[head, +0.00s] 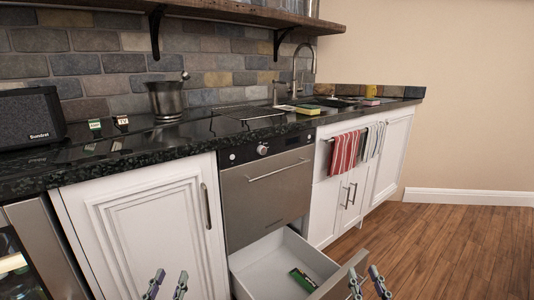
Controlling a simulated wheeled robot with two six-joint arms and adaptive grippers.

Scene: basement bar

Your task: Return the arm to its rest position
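My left gripper (167,285) shows at the bottom edge, in front of the white cabinet door (140,215). Its two fingers are apart, with nothing seen between them. My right gripper (367,282) shows at the bottom, just right of the front panel (340,273) of a pulled-out drawer. Its fingers are also apart, with nothing seen between them. I cannot tell whether it touches the panel. Both arms are mostly out of frame below.
The white drawer (262,270) under the oven (265,190) stands open, with a small green item (302,280) inside. A dark counter (150,148) holds a speaker (30,117) and a metal pot (167,98). Towels (343,152) hang at right. The wooden floor (460,250) at right is clear.

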